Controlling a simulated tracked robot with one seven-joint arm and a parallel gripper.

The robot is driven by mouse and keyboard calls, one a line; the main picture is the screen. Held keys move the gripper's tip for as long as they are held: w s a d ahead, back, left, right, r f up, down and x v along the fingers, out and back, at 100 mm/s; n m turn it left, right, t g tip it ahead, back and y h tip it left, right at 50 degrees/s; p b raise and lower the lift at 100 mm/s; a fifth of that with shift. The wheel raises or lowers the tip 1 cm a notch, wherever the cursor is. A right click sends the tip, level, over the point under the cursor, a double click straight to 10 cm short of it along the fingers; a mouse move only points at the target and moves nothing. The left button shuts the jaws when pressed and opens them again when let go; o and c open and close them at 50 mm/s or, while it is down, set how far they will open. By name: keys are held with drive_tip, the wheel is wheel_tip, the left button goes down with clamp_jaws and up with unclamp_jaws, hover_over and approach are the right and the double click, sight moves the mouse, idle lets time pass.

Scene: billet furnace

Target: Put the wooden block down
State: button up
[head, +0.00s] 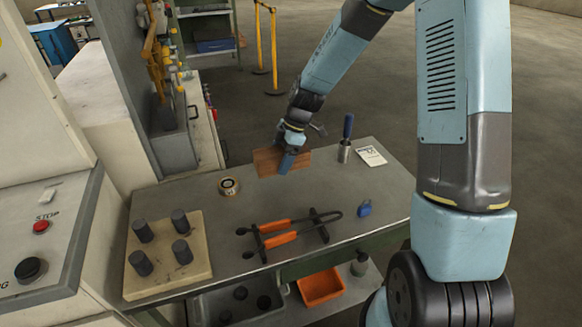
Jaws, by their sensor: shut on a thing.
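The wooden block (267,162) is a brown rectangular piece near the back edge of the grey workbench (195,193). My gripper (287,162) is shut on it, reaching down from above, and covers part of its right half. The block's broad face is toward the camera. I cannot tell from this view whether its lower edge touches the bench top.
Orange-handled tongs (278,238) lie on a black rack mid-bench. A board with dark cylinders (167,273) is at left. A tape roll (229,186), metal cup (344,151), paper card (371,156) and blue padlock (364,208) stand around. Bench between block and tongs is clear.

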drive_tip(key=shift+w+d+f, duration=0.2)
drive_tip(key=shift+f, duration=0.1)
drive_tip(key=shift+w+d+f, duration=0.1)
drive_tip(key=shift+d+f, duration=0.05)
drive_tip(key=shift+f, duration=0.8)
drive_tip(key=shift+w+d+f, duration=0.1)
drive_tip(key=shift+f, duration=0.85)
drive_tip(key=o, duration=1.4)
